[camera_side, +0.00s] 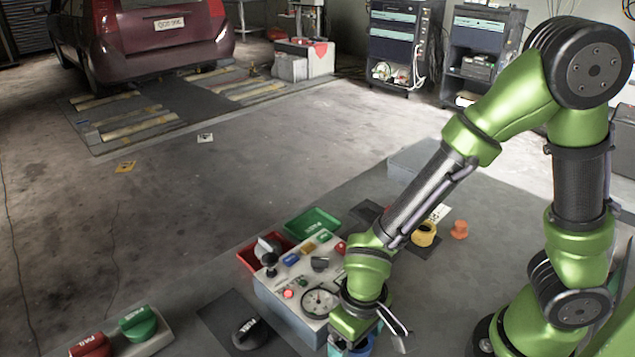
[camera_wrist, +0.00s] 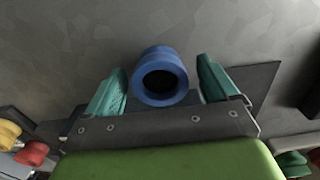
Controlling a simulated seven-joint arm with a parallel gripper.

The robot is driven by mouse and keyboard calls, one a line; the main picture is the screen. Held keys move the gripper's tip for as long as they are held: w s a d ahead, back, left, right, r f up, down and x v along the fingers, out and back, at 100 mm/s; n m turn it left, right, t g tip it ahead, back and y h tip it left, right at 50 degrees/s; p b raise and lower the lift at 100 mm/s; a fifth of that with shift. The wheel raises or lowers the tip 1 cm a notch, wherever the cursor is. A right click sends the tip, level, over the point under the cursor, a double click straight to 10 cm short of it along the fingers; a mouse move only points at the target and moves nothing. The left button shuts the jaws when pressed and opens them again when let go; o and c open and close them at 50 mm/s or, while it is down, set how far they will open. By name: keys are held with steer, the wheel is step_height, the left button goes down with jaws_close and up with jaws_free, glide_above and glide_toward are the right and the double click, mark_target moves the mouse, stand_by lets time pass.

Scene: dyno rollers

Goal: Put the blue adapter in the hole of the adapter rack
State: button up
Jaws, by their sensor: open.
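The blue adapter (camera_wrist: 163,57) is a thick ring with a dark round opening, in the upper middle of the wrist view. My gripper (camera_wrist: 160,78) is open, with one teal finger on each side of the adapter. A gap shows on both sides, so the fingers do not look closed on it. In the side view my gripper (camera_side: 368,337) is low at the bottom edge, and a bit of blue shows beneath it, mostly hidden. I cannot clearly make out the adapter rack; a yellow adapter (camera_side: 424,238) and an orange piece (camera_side: 460,229) stand behind my arm.
A control box (camera_side: 285,305) with knobs, buttons and a gauge stands just left of my gripper. Behind it are a red tray (camera_side: 250,259) and a green tray (camera_side: 313,222). A black knob (camera_side: 248,333) and a red and green knob panel (camera_side: 150,345) lie to the left.

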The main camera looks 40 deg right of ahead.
steer(key=c, duration=1.2)
